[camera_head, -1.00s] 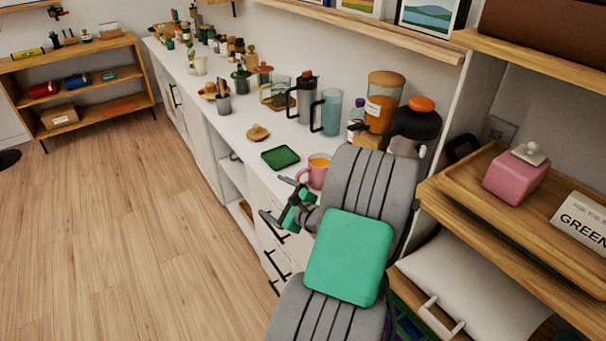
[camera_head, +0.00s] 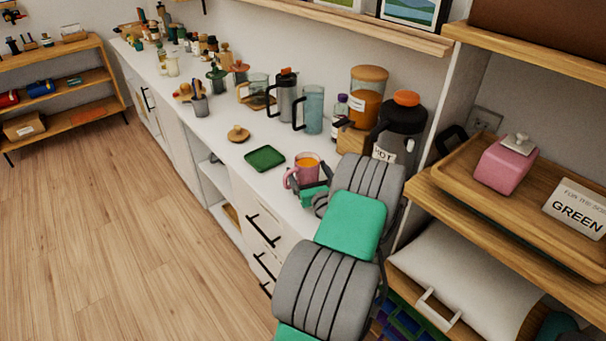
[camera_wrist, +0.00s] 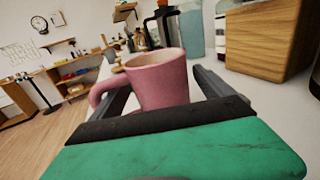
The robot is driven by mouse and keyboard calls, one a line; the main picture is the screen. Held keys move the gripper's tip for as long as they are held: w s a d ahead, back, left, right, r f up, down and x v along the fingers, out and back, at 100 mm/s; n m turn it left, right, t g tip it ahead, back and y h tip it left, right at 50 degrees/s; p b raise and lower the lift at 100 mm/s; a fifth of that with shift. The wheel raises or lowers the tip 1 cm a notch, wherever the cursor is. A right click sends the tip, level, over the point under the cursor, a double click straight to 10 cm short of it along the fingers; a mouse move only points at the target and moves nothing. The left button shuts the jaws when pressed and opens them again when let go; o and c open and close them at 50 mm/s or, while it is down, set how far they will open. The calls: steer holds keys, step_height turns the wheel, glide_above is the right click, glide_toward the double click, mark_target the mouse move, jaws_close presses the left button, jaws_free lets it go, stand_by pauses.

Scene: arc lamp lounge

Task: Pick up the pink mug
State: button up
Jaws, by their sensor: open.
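My gripper (camera_head: 308,184) is at the mug's near side. In the wrist view my gripper (camera_wrist: 165,98) is open, with one dark finger on each side of the mug. The left finger is near the handle. I cannot tell whether either finger touches the mug. The mug's lower part is partly hidden by my gripper.
A green tray (camera_head: 265,158) lies left of the mug. A blue-grey pitcher (camera_head: 313,110), a steel press (camera_head: 285,98) and a dark dispenser (camera_head: 400,132) stand behind it. A wooden block (camera_wrist: 266,40) is at the right in the wrist view. A wooden shelf (camera_head: 470,215) borders the right.

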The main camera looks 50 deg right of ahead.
steer(key=shift+c, duration=0.4)
steer(key=shift+r, duration=0.1)
jaws_close()
stand_by(0.5)
